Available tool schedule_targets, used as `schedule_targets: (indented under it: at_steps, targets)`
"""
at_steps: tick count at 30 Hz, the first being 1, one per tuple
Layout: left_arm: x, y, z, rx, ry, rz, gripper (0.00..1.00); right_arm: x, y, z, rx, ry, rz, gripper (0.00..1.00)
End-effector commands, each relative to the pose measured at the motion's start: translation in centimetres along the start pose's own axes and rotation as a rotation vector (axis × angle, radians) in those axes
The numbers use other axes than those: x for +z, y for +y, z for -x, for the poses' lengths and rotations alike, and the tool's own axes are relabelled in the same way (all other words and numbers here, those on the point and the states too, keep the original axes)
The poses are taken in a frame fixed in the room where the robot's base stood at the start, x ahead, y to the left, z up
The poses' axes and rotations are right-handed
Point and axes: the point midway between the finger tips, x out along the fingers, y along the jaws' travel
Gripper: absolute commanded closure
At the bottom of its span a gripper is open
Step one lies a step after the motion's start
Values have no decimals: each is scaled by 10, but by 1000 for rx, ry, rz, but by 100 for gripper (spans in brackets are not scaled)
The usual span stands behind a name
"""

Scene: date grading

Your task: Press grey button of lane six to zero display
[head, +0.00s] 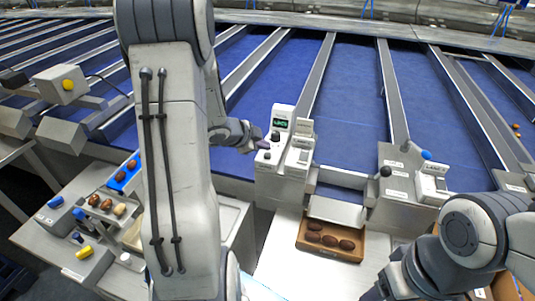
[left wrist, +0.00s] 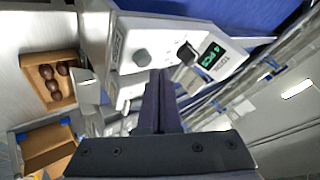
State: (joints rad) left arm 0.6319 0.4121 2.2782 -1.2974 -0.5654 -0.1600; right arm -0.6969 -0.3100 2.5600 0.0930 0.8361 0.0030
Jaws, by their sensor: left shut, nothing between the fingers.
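A white control unit (head: 281,143) stands at the lane's front end. Its green-lit display (head: 280,123) reads what looks like "4 PCS" in the left wrist view (left wrist: 211,56). There, a round grey button (left wrist: 142,57) and a black button (left wrist: 187,52) sit on the panel beside the display. My left gripper (head: 262,144) is shut and empty, its tips at the panel; in the left wrist view its fingers (left wrist: 160,74) point between the two buttons, closer to the grey one. I cannot tell whether they touch. The lane number is unreadable. My right gripper is out of view.
A brown tray (head: 305,246) with several dates lies below the lane. Left are a yellow-button box (head: 65,84) and a grey side table (head: 32,240). Blue lanes run behind.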

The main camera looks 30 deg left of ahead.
Motion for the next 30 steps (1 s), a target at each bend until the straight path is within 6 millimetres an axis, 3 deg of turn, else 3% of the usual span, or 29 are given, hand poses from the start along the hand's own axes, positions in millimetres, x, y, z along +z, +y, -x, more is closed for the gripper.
schedule_targets:
  at_steps: [30]
  targets:
    - [4, 5, -6, 1, 0, 0, 100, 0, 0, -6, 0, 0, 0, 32]
